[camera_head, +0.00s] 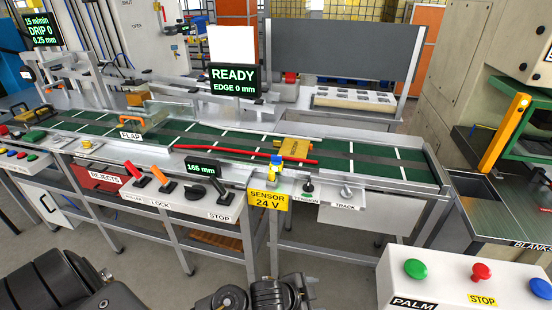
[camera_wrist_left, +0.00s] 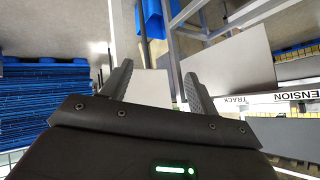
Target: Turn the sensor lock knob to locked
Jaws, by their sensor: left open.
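The yellow box (camera_head: 268,199) labelled SENSOR 24 V hangs on the front rail of the conveyor. A small blue-topped yellow part (camera_head: 277,161) stands just above it, and a yellow sensor block (camera_head: 295,148) sits over the belt. A black knob (camera_head: 308,187) stands at the TENSION label. I cannot tell which part is the sensor lock knob. My left gripper (camera_wrist_left: 160,82) is open in the left wrist view, with nothing between its fingers; the TENSION and TRACK panel is to its right. My right gripper is not visible.
A LOCK label and orange lever (camera_head: 166,187) are on the left panel. A red bar (camera_head: 255,156) lies along the belt (camera_head: 220,141). A white button box (camera_head: 450,284) stands at lower right. Open floor lies before the conveyor; a blue stack (camera_wrist_left: 45,100) is at wrist-view left.

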